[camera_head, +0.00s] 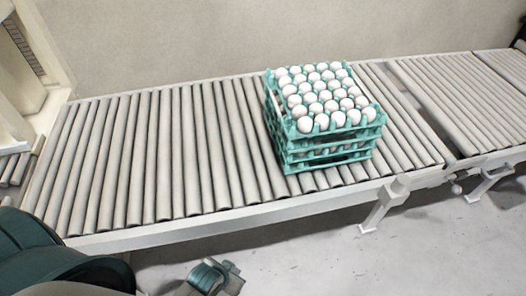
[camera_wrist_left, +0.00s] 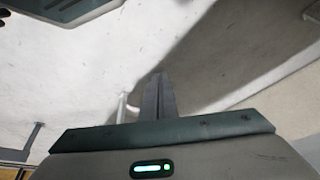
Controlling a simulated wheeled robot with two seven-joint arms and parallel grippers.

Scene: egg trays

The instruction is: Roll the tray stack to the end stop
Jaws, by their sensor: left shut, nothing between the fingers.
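The tray stack (camera_head: 318,157) is several green trays piled upright, with white eggs filling the top one. It stands on the roller conveyor (camera_head: 150,155), right of the middle in the head view. My left gripper (camera_head: 236,281) is at the bottom edge of the head view, below and in front of the conveyor, well apart from the stack. Its two fingers (camera_wrist_left: 158,98) are together and empty in the left wrist view. I cannot make out a clear end stop. My right gripper is not in view.
A cream machine frame (camera_head: 22,75) stands at the conveyor's left end. Another roller section (camera_head: 470,100) continues to the right past a narrow gap. The rollers left of the stack are clear. A pale rail (camera_head: 200,228) runs along the near side, with grey floor (camera_head: 330,260) in front.

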